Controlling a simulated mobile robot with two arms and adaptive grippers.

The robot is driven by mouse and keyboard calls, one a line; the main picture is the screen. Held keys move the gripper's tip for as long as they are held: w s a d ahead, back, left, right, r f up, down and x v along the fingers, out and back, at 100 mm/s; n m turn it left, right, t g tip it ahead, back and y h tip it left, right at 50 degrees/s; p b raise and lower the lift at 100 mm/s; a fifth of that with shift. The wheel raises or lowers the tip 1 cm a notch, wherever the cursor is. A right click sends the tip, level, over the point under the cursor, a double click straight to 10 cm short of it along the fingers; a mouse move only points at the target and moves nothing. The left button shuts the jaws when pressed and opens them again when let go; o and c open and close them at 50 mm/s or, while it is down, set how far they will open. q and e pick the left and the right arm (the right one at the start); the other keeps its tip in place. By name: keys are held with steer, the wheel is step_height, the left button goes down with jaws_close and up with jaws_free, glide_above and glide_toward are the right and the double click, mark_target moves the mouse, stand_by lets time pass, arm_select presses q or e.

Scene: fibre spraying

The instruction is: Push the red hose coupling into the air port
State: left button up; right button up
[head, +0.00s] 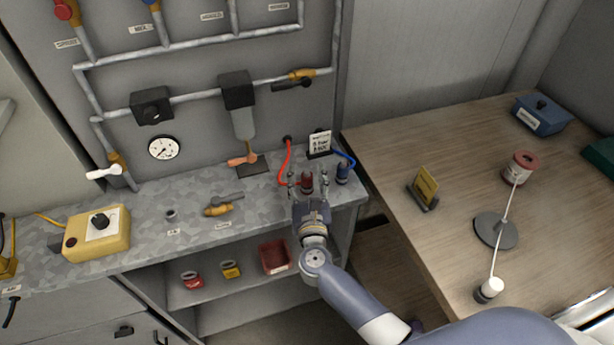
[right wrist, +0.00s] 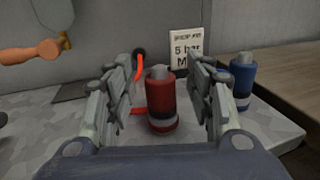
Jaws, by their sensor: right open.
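The red hose coupling (head: 307,183) stands upright on the grey speckled counter, with a red hose by it. In the right wrist view the coupling (right wrist: 161,100) stands between the two fingers of my right gripper (right wrist: 160,95), with a gap on each side. My right gripper (head: 309,186) is open around it. The air port is not labelled in a way I can read; a small ring-like fitting (head: 171,214) lies on the counter to the left, and I cannot tell if it is the port. My left gripper is not in view.
A blue coupling (head: 343,173) with a blue hose stands just right of the red one. A "5 bar" sign (head: 319,144) stands behind. A yellow-handled valve (head: 222,206) and a yellow box (head: 97,233) are left. A wooden table (head: 450,160) is right.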

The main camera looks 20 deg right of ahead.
steer(key=shift+w+d, duration=0.1)
steer(key=shift+w, duration=0.4)
jaws_close()
steer(key=shift+r, duration=0.15)
